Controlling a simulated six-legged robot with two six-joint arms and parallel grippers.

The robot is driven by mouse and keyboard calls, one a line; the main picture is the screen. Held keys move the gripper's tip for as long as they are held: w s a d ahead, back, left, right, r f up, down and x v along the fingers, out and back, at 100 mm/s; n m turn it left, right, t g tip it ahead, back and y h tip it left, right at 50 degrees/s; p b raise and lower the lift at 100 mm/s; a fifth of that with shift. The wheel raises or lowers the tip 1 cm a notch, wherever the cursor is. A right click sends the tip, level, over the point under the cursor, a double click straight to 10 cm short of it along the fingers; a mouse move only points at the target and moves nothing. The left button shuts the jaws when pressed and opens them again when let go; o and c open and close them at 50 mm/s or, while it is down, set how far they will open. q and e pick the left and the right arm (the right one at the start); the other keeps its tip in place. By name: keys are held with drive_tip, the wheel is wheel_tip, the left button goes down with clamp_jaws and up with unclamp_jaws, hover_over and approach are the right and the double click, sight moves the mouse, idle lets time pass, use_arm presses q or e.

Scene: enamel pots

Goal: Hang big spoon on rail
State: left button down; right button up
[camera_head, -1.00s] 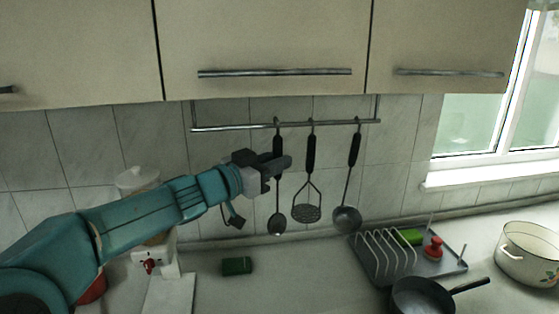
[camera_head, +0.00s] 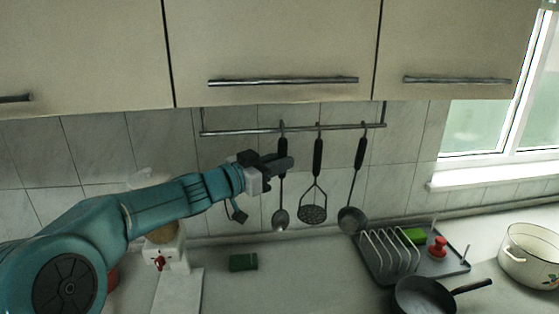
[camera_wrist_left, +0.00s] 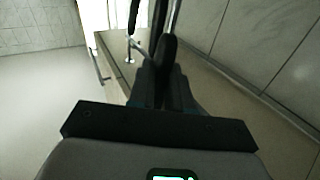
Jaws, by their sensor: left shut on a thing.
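The big spoon (camera_head: 281,220) hangs upright below the rail (camera_head: 230,132), the leftmost of the hanging utensils. The top of its black handle (camera_head: 283,146) is at the rail; I cannot tell whether its hook rests on the bar. My left gripper (camera_head: 284,163) is shut on the spoon's handle, a little below the rail, and its fingers hide part of the handle. In the left wrist view the fingers (camera_wrist_left: 165,88) close around the dark handle (camera_wrist_left: 166,55). My right gripper is not in view.
A masher (camera_head: 313,211) and a ladle (camera_head: 351,219) hang to the right of the spoon. Cupboards (camera_head: 270,50) sit above the rail.

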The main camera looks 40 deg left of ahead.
use_arm(q)
drive_tip(key=w+a, duration=0.1)
drive_tip(key=w+a+f, duration=0.2)
drive_tip(key=a, duration=0.1)
drive_tip(key=shift+p, duration=0.3)
idle(0.7)
